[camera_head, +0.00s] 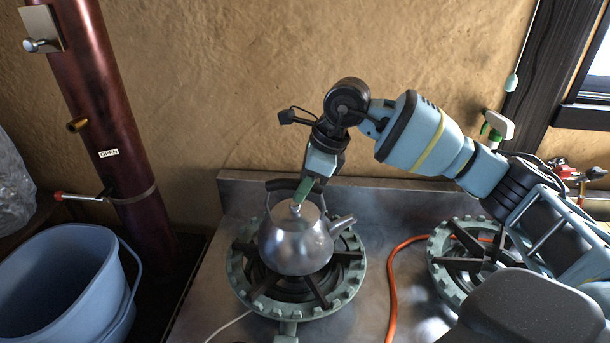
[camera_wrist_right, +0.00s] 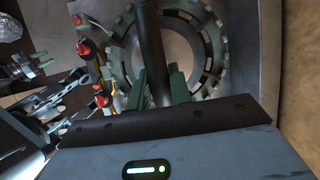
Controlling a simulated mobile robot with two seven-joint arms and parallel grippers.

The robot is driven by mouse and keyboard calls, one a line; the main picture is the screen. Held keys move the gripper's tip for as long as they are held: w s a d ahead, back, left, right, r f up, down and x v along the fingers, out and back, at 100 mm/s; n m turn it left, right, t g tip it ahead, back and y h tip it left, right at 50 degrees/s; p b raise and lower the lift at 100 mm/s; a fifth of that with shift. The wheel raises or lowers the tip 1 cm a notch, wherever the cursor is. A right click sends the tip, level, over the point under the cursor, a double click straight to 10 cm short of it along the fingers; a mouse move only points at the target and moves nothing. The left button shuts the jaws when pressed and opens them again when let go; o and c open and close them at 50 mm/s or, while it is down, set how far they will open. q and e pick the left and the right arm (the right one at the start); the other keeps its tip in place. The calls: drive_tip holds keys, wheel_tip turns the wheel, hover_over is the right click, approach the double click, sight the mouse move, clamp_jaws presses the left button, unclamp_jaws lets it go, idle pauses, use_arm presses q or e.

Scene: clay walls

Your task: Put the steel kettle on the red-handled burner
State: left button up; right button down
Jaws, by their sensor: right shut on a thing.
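The steel kettle (camera_head: 296,243) is upright over the left green ring burner (camera_head: 238,283) in the head view. I cannot tell whether its base rests fully on the grate. Its spout points right. My right gripper (camera_head: 303,192) is shut on the kettle's dark handle, above the lid. In the right wrist view, the dark handle (camera_wrist_right: 150,50) runs between the green fingertips (camera_wrist_right: 158,84). A second ring burner (camera_head: 435,262) stands to the right, partly hidden by my arm. No red handle shows clearly on either burner in the head view.
An orange hose (camera_head: 392,290) runs between the burners. Red-handled valves (camera_head: 562,168) are at the far right. A blue bucket (camera_head: 60,290) and a dark red pipe (camera_head: 105,110) stand at left. The clay wall is close behind the steel stovetop.

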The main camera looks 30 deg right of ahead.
drive_tip(key=shift+f, duration=0.3)
drive_tip(key=c, duration=1.3)
unclamp_jaws()
drive_tip(key=shift+f, duration=0.15)
drive_tip(key=v, duration=1.2)
drive_tip(key=shift+s, duration=0.1)
